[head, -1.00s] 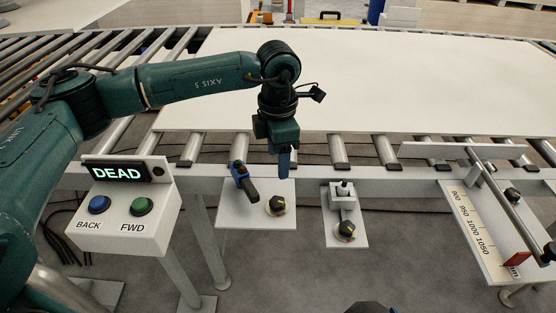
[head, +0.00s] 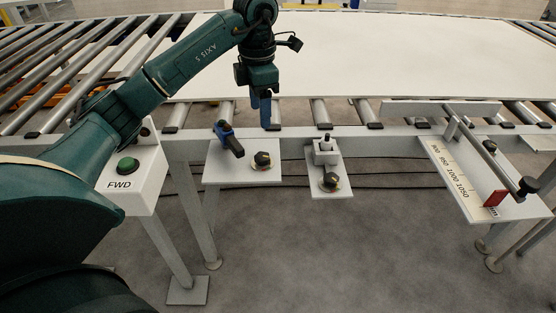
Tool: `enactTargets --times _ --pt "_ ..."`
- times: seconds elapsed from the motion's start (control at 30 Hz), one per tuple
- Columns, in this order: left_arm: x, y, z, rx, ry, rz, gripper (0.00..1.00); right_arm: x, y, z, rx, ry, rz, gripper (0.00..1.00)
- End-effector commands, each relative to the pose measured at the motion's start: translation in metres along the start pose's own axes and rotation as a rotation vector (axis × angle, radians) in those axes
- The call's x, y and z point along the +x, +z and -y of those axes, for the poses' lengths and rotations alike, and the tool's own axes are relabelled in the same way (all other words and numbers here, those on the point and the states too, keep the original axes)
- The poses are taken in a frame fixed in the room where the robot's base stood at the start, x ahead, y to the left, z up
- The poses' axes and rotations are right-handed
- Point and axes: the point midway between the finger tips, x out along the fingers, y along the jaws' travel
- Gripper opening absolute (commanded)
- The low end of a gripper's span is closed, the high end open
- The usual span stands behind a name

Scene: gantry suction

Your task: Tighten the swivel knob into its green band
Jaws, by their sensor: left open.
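Two black knobs with yellow pointer marks show in the head view. One knob (head: 262,160) sits on the left grey plate beside a blue-and-black lever handle (head: 228,138). The other knob (head: 330,181) sits on the narrower middle plate, in front of a small grey block with a post (head: 325,150). I cannot tell which is the swivel knob, and no green band can be made out at this size. My left gripper (head: 261,112) is open and empty, with its blue fingers pointing down above and behind the left plate. My right gripper is not in view.
A large white panel (head: 380,60) lies on the roller conveyor. A stop with a scale (head: 450,183) and a red marker (head: 495,198) is at the right. My left arm partly hides the control box (head: 150,180) with its green FWD button (head: 128,166). The floor in front is clear.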

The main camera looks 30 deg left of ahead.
Motion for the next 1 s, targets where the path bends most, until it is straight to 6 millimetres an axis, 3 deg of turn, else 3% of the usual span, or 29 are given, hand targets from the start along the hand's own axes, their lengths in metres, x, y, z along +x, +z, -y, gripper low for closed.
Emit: enactTargets --times 0.3,0.6,0.8,1.0 --pt "0.057 0.0 0.002 0.002 -0.004 -0.005 0.57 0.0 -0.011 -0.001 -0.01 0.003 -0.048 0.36" --pt "0.111 0.0 0.002 0.002 -0.003 -0.001 0.57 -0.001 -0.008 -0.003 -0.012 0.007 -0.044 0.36" --pt "0.126 0.001 0.001 0.002 -0.001 0.0 0.57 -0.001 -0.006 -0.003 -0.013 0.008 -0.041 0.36" --pt "0.127 0.001 0.001 0.002 0.0 0.0 0.57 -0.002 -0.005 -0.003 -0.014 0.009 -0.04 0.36"
